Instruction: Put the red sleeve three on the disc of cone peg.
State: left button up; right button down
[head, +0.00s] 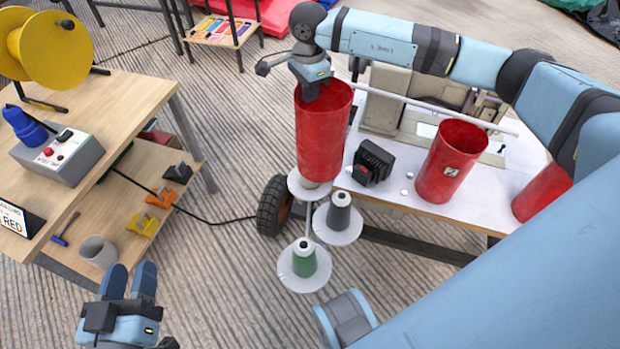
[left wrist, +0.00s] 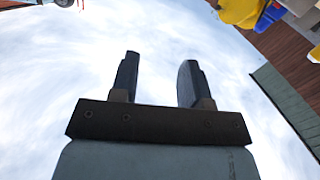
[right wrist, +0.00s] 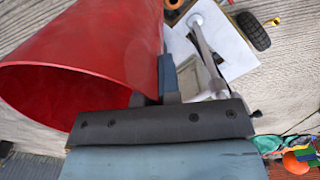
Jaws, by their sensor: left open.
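My right gripper (head: 312,88) is shut on the wall of a red sleeve (head: 325,135) at its upper rim; the sleeve also fills the left of the right wrist view (right wrist: 85,65). The sleeve is roughly upright, its lower end over a white disc (head: 300,189). I cannot tell whether it touches the disc; any cone there is hidden. Two more discs stand nearer, with a grey cone (head: 338,213) and a green cone (head: 303,258). Two other red sleeves stand on the white table (head: 451,160) (head: 541,192); no number is readable. My left gripper (head: 130,283) is open and empty.
A black box (head: 373,162) lies on the white table (head: 400,187). A wheel (head: 273,206) stands near the discs. The wooden bench (head: 110,110) at left carries a control box (head: 58,152) and a yellow reel (head: 55,50).

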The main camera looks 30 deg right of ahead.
jog(key=w+d+m+p, duration=0.2)
jog(key=d+m, duration=0.6)
jog(key=m, duration=1.1)
pick_arm(q)
jog(key=shift+s+d+r+t+h+b, duration=0.1)
jog(key=shift+d+r+t+h+b, duration=0.15)
jog(key=shift+r+b, duration=0.4)
jog(key=shift+w+d+r+t+h+b, duration=0.1)
jog(key=shift+d+r+t+h+b, duration=0.2)
jog(key=shift+b, duration=0.7)
jog(key=shift+s+d+r+t+h+b, duration=0.1)
jog(key=shift+r+h+b, duration=0.15)
jog(key=shift+r+b, duration=0.45)
pick_arm(e)
notch_tip(320, 180, down, 19)
jog(key=shift+w, duration=0.2)
pick_arm(q)
jog(key=shift+f, duration=0.1)
pick_arm(e)
jog(key=shift+a+f, duration=0.1)
jog(key=shift+f, duration=0.05)
jog(key=shift+f, duration=0.15)
jog(key=c, duration=1.3)
grip_release()
jog(key=shift+c, duration=0.2)
jog(key=shift+r, duration=0.2)
